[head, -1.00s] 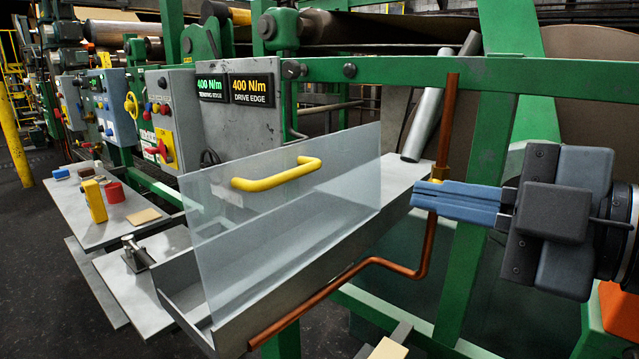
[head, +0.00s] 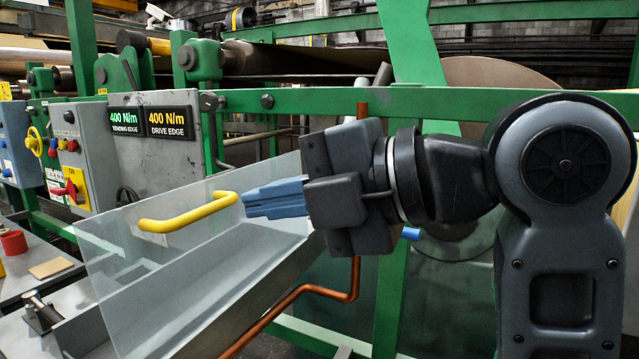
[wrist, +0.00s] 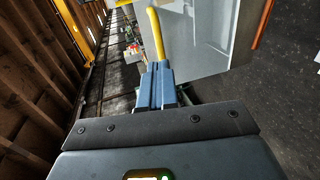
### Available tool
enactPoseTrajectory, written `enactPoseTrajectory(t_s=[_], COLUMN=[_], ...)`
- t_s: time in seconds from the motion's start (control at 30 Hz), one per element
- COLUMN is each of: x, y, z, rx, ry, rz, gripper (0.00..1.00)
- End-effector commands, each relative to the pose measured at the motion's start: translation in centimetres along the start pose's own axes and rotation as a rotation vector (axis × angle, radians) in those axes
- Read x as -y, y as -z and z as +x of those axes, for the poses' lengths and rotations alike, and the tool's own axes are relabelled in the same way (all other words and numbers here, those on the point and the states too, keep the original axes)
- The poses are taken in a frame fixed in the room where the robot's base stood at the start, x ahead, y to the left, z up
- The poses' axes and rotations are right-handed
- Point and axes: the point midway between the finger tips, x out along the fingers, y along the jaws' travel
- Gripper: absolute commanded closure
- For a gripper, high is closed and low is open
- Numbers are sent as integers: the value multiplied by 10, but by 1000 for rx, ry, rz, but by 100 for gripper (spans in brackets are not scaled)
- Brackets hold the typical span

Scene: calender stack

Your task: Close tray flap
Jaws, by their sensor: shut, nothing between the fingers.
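The tray flap (head: 205,265) is a clear panel that stands tilted up along the grey tray (head: 262,290) in the head view. A yellow bar handle (head: 187,216) is fixed to it. My gripper (head: 243,199) has its blue fingers shut and empty, with the tips at the right end of the handle. In the wrist view the closed fingers (wrist: 156,68) point at the yellow handle (wrist: 155,32), and the pale flap (wrist: 200,45) lies to the right. I cannot tell whether the fingertips touch the handle.
A copper pipe (head: 290,298) runs along the tray's right side. Green frame beams (head: 300,103) cross behind. A grey control box (head: 158,150) stands at the back left. A red object (head: 14,242) and a tan block (head: 50,268) lie on the left shelf.

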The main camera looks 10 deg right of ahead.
Motion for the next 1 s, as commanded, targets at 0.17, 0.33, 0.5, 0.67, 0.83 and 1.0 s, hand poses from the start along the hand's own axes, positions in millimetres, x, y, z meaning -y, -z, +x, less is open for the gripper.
enactPoseTrajectory(t_s=[0.17,0.33,0.5,0.67,0.83,1.0], x=[-1,0,0,0,0,-5], y=[0,0,0,0,-1,-5], z=[30,47,53,53,53,57], rx=[-2,0,1,1,1,1], ry=[1,1,0,0,1,27], rz=[2,1,1,1,1,0], gripper=[100,100,100,100,100,100])
